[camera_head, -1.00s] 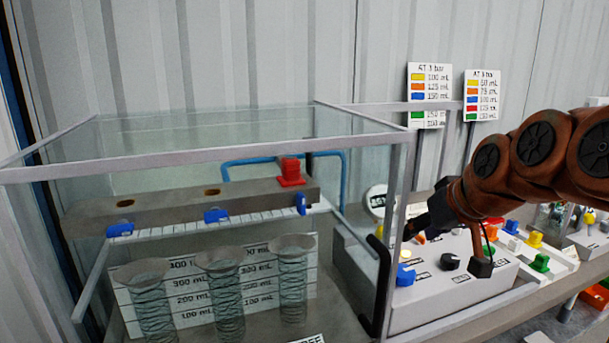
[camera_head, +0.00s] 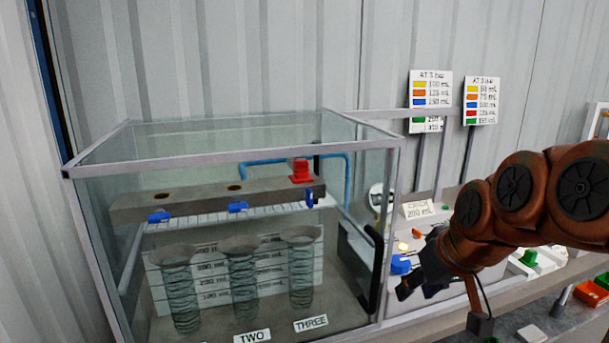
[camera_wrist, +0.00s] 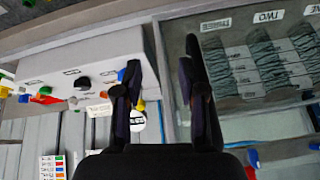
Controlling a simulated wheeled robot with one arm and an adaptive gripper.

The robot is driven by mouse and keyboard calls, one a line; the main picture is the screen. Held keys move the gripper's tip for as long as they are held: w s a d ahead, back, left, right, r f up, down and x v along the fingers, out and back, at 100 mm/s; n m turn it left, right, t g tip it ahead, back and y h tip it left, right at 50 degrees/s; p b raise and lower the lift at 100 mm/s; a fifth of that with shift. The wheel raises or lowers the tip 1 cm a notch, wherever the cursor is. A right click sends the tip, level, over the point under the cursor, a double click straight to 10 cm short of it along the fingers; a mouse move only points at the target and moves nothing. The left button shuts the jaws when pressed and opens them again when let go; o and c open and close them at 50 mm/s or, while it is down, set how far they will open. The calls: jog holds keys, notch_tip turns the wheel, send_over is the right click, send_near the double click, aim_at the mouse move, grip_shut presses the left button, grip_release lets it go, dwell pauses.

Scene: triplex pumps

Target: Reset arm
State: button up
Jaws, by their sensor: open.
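My gripper (camera_head: 422,283) is in front of the control box, to the right of the glass tank, on my orange-brown arm. In the wrist view my gripper (camera_wrist: 160,75) shows two dark fingers held apart with nothing between them. The white control box (camera_wrist: 85,70) shows there with a black knob (camera_wrist: 83,82) and several coloured knobs. In the head view my arm hides much of the box.
The glass tank (camera_head: 250,155) holds several spring-like cylinders (camera_head: 243,285) under a grey bar (camera_head: 215,200) with a red plug (camera_head: 301,171). Its frame stands close to the left of my gripper. Two colour charts (camera_head: 430,90) stand behind. A small sign (camera_head: 418,210) sits on the box.

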jog(key=s+f+m+g+h+p, duration=0.1)
jog(key=s+f+g+p, duration=0.2)
jog(key=s, duration=0.8)
jog(key=s+f+g+h+p, duration=0.1)
jog(key=s+f+g+p, duration=0.3)
jog(key=s, duration=0.8)
jog(key=shift+s+a+f+m, duration=0.3)
jog(key=shift+a+f+m, duration=0.05)
jog(key=shift+m, duration=0.05)
dwell(1.8)
